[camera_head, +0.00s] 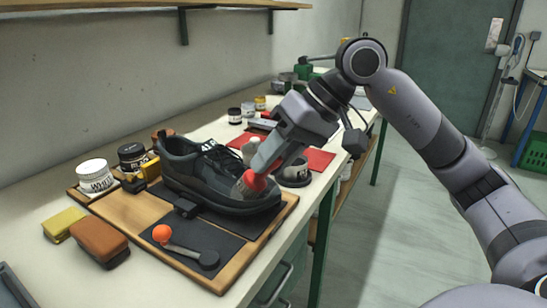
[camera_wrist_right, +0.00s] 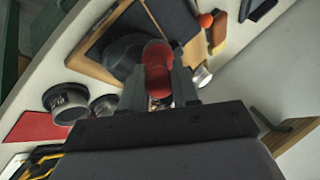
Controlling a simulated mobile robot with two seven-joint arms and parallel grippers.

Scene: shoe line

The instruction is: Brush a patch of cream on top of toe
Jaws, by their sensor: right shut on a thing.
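A black shoe (camera_head: 205,172) stands on a dark mat on a wooden board, its toe towards the right front. My right gripper (camera_head: 262,172) is over the toe, fingers pointing down, and is shut on a red-handled brush (camera_head: 252,182). The brush's lower end is at the top of the toe; a greyish area shows there, but I cannot tell whether it is bristles or cream. In the right wrist view the red brush (camera_wrist_right: 157,62) sits between the fingers, with the dark toe (camera_wrist_right: 122,52) behind it. My left gripper is not in view.
An open dark tin (camera_head: 295,173) stands behind the toe, near red mats (camera_head: 318,159).

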